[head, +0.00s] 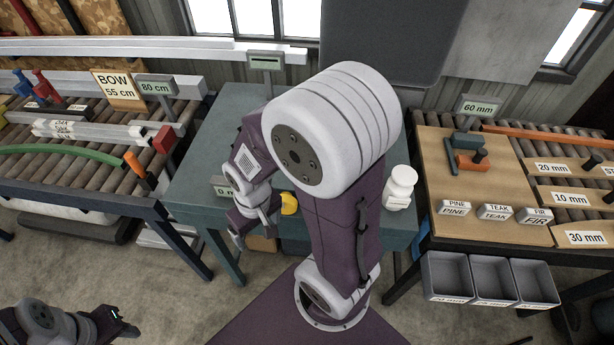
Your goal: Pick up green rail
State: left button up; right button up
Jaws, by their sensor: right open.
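The green rail (70,149) is a long, thin, curved strip. It lies on the left roller table, and its left end runs out of the picture. My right gripper (251,230) is in the middle of the picture, at the front edge of the teal table. It is open with nothing seen between its fingers, and it is well to the right of the rail, apart from it. My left gripper (118,325) is low at the bottom left, below the roller table and away from the rail. Its jaws are too small and dark to read.
The left roller table (85,188) also holds white bars, clamps and an orange-handled tool (133,162) near the rail's right end. The teal table (200,190) carries a yellow object (289,203) and a white bottle (400,187). Grey bins (447,277) hang at right.

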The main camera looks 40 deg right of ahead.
aim_at(27, 148)
jog(key=i+z, duration=0.1)
jog(key=z, duration=0.35)
jog(key=i+z, duration=0.1)
jog(key=z, duration=0.3)
jog(key=i+j+z, duration=0.1)
jog(key=z, duration=0.35)
jog(key=j+z, duration=0.15)
jog(key=z, duration=0.3)
jog(key=l+u, duration=0.1)
jog(key=u, duration=0.3)
jog(key=k+l+u, duration=0.1)
jog(key=u, duration=0.35)
jog(key=k+l+u, duration=0.1)
jog(key=u, duration=0.75)
jog(key=i+u, duration=0.3)
jog(key=i+j, duration=0.3)
jog(key=i, duration=0.15)
jog(key=i+j+u, duration=0.15)
jog(key=i+j, duration=0.15)
jog(key=i, duration=0.15)
jog(key=i+j, duration=0.25)
jog(key=i, duration=0.25)
jog(key=i+j+u, duration=0.1)
jog(key=i+j, duration=0.15)
jog(key=i, duration=0.2)
